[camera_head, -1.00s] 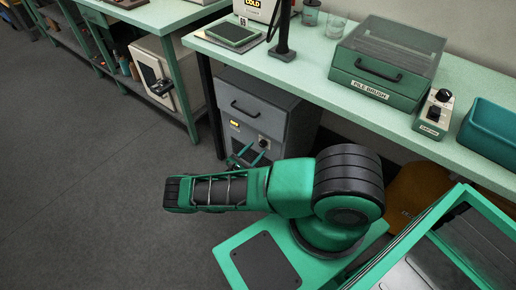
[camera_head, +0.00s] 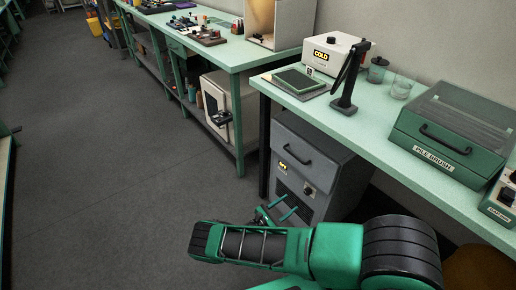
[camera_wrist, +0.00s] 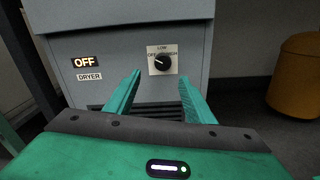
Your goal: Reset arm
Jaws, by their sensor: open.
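My gripper (camera_wrist: 155,98) is open and empty in the wrist view, its two green fingers spread apart. It points at the front of a grey dryer (camera_wrist: 110,62), which carries an "OFF" label and a black knob (camera_wrist: 162,62) on a white plate. The knob shows above and between the fingertips; I cannot tell how far off it is. In the head view the dryer (camera_head: 318,165) stands on the floor under the bench, and my gripper (camera_head: 275,208) is low in front of it. My arm is bent across the bottom of the picture.
The green bench (camera_head: 385,125) holds a COLD box (camera_head: 335,55), a black stand (camera_head: 347,85), glass jars and a PILE BRUSH case (camera_head: 455,140). Another bench (camera_head: 245,52) with a white cabinet (camera_head: 217,105) below stands further back. The grey floor (camera_head: 100,170) at left is clear.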

